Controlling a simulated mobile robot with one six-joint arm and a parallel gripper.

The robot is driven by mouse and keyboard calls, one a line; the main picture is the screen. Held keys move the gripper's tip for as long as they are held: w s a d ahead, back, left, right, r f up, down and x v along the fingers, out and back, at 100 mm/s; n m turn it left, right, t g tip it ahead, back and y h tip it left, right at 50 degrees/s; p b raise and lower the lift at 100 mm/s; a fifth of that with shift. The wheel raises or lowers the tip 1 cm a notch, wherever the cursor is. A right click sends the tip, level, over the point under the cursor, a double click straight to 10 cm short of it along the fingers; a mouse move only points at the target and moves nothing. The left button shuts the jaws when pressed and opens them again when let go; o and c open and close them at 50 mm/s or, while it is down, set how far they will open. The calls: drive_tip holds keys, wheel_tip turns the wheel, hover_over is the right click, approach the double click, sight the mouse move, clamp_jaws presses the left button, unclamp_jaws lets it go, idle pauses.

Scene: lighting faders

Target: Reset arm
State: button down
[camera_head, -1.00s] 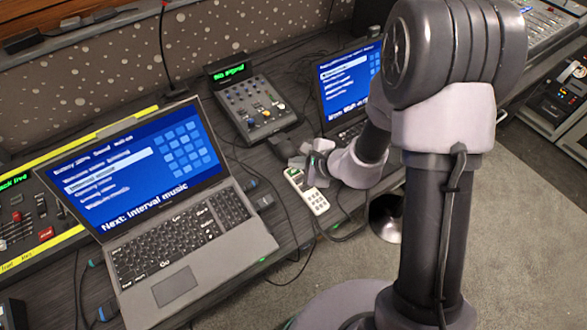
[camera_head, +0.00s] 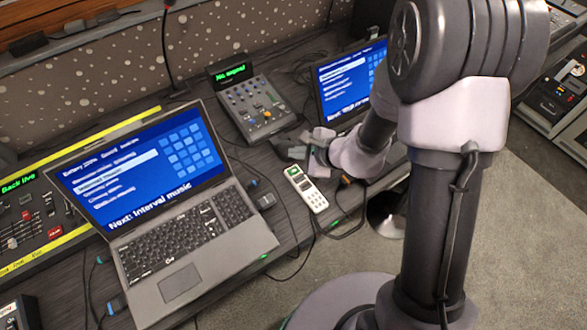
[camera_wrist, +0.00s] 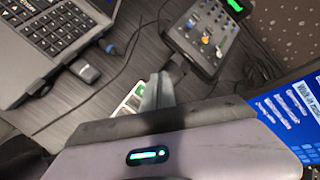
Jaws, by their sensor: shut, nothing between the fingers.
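My gripper (camera_head: 297,147) is in the middle of the head view, above the desk between the small mixer and the second laptop. It is shut and holds nothing. In the wrist view its fingers (camera_wrist: 158,93) show close together, end on. A white handset (camera_head: 306,188) with a green screen lies on the desk near the front edge, just in front of and apart from my gripper. In the wrist view the handset (camera_wrist: 131,101) is partly hidden behind my fingers.
A large open laptop (camera_head: 180,279) stands at left beside a yellow-edged console (camera_head: 27,225). A small mixer (camera_head: 252,105) is behind my gripper; a second laptop (camera_head: 336,92) is partly hidden by my arm. Cables cross the desk. Grey floor (camera_head: 520,250) lies open at right.

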idle(0.3)
drive_tip(key=s+a+r+n+y, duration=0.1)
drive_tip(key=s+r+n, duration=0.2)
drive_tip(key=r, duration=0.3)
drive_tip(key=s+a+r+n+g, duration=0.1)
drive_tip(key=s+r+n, duration=0.15)
drive_tip(key=r, duration=0.35)
drive_tip(key=s+a+r+n+y, duration=0.1)
drive_tip(key=s+r+n, duration=0.15)
drive_tip(key=r, duration=0.35)
drive_tip(key=s+d+r+n+h, duration=0.2)
drive_tip(key=s+d+h, duration=0.1)
drive_tip(key=s+d, duration=0.3)
drive_tip(key=s+d+r+n+h, duration=0.3)
drive_tip(key=s+d, duration=0.3)
drive_tip(key=s, duration=0.2)
drive_tip(key=shift+s+d+r+h, duration=0.2)
drive_tip(key=shift+s+r+h, duration=0.05)
drive_tip(key=shift+h, duration=0.05)
